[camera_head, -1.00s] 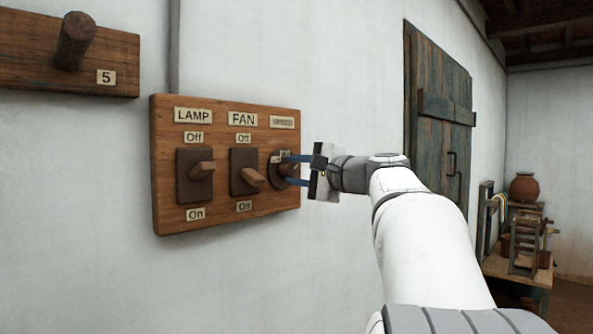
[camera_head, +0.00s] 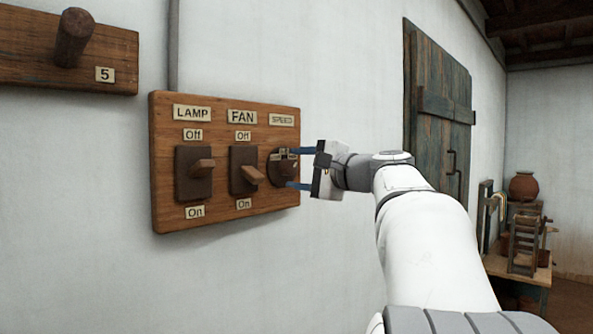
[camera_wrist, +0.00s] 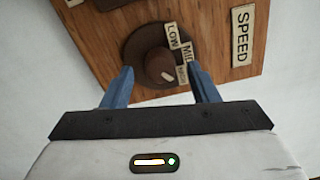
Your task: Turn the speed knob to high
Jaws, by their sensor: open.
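The round dark speed knob (camera_head: 284,169) sits at the right end of the wooden switch board, under the SPEED label (camera_head: 282,120). In the wrist view the knob (camera_wrist: 160,64) has a pale pointer mark aimed down and right, toward the third tag (camera_wrist: 181,75), beyond LOW and MID; its small lettering is hard to read. My gripper (camera_head: 300,168) is open in front of the knob. In the wrist view its blue fingers stand apart on either side of the knob, with visible gaps and nothing held (camera_wrist: 160,87).
The wooden board (camera_head: 222,216) also carries the lamp switch (camera_head: 194,173) and the fan switch (camera_head: 244,171), left of the knob. A wooden peg rail (camera_head: 30,70) marked 5 is at upper left. The wall right of the board is clear up to the door (camera_head: 437,110).

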